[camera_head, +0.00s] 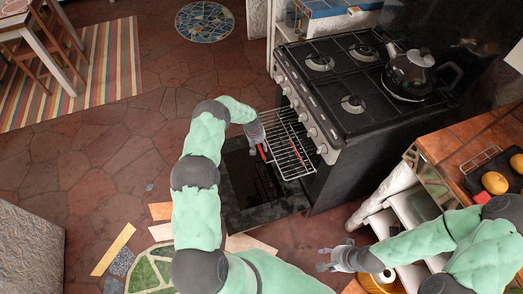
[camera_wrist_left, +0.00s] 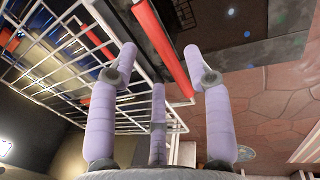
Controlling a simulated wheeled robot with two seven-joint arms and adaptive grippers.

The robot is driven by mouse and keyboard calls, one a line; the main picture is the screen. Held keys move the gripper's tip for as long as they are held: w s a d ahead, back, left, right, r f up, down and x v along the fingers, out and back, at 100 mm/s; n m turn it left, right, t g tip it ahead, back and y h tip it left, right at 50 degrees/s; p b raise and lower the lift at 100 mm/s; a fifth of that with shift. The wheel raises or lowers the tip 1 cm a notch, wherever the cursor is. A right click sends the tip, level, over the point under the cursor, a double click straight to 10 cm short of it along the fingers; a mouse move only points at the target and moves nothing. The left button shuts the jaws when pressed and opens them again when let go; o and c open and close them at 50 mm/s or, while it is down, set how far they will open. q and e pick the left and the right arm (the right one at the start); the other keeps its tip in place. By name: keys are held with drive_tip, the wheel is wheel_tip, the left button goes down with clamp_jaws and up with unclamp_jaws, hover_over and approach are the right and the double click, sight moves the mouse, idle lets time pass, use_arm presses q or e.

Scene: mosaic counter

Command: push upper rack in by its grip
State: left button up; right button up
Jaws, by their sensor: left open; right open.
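A white wire rack (camera_head: 288,145) sticks out of the front of the black oven, above the lowered oven door (camera_head: 250,185). A red grip bar (camera_head: 262,152) shows at its outer edge; another red piece (camera_head: 298,157) shows further right. My left gripper (camera_head: 261,140) is open at the rack's outer edge. In the left wrist view, a long red bar (camera_wrist_left: 163,45) lies between the open fingers (camera_wrist_left: 165,70), beside the white wires (camera_wrist_left: 60,65); contact is unclear. I cannot tell the rack levels apart. My right gripper (camera_head: 333,258) is open and empty, away from the oven.
A black kettle (camera_head: 410,72) stands on the stove top (camera_head: 350,75). At the right are a tiled counter (camera_head: 460,135), a tray with yellow fruit (camera_head: 494,182) and open white drawers (camera_head: 410,210) near my right arm. The floor left of my left arm is mostly clear.

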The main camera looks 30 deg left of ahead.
use_arm(q)
drive_tip(key=shift+w+d+f+b, duration=0.1)
drive_tip(key=shift+w+f+b, duration=0.1)
drive_tip(key=shift+f, duration=0.55)
drive_tip(key=shift+w+d+f+b, duration=0.1)
drive_tip(key=shift+f+b, duration=0.1)
drive_tip(key=shift+f, duration=0.5)
use_arm(e)
drive_tip(key=shift+f, duration=0.6)
